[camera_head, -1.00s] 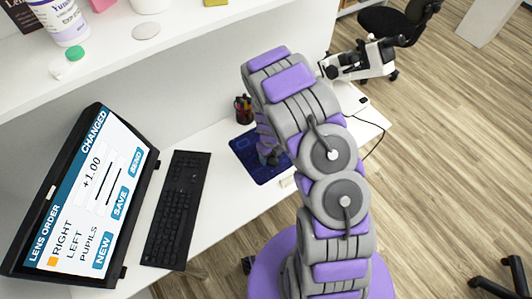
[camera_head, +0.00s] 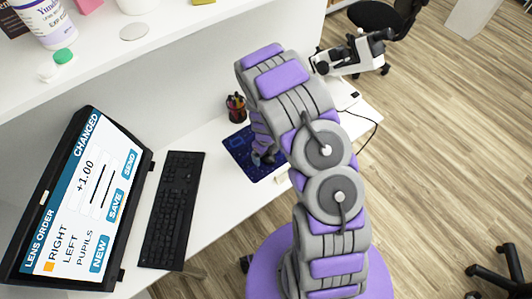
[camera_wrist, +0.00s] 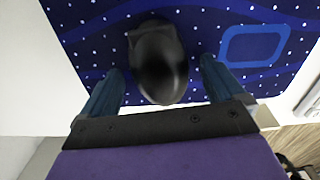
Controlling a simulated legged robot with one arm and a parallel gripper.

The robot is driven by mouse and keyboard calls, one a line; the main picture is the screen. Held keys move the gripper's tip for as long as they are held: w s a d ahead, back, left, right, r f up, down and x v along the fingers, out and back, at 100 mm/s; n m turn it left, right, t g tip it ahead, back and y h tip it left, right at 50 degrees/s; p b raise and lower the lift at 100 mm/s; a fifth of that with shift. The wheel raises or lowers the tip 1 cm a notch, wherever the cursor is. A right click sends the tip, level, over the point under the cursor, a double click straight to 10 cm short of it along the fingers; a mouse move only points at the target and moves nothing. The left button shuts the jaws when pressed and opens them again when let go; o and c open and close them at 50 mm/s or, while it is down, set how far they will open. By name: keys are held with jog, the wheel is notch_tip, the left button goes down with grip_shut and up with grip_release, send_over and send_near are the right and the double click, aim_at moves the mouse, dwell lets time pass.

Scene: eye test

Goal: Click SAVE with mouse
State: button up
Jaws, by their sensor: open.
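The black mouse (camera_wrist: 160,68) lies on the dark blue mouse pad (camera_wrist: 215,20) in the wrist view. My gripper (camera_wrist: 162,72) is open, with one finger on each side of the mouse. I cannot tell whether the fingers touch it. In the head view my gripper (camera_head: 264,154) is low over the pad (camera_head: 240,150), and the arm hides most of the mouse. The monitor (camera_head: 75,205) at the left shows "LENS ORDER", "CHANGED" and "+1.00". Its blue SAVE button (camera_head: 116,206) sits between the NEW button (camera_head: 100,254) and the SEND button (camera_head: 130,164). I cannot make out a pointer.
A black keyboard (camera_head: 172,210) lies between monitor and pad. A pen cup (camera_head: 236,106) stands behind the pad by the wall. A white microscope (camera_head: 350,56) stands at the desk's far end. A shelf (camera_head: 120,55) with a bottle (camera_head: 45,22) overhangs the back.

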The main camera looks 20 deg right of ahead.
notch_tip(320, 180, up, 17)
jog(key=p, duration=0.2)
jog(key=shift+r+p, duration=0.15)
jog(key=shift+p, duration=0.25)
dwell(0.5)
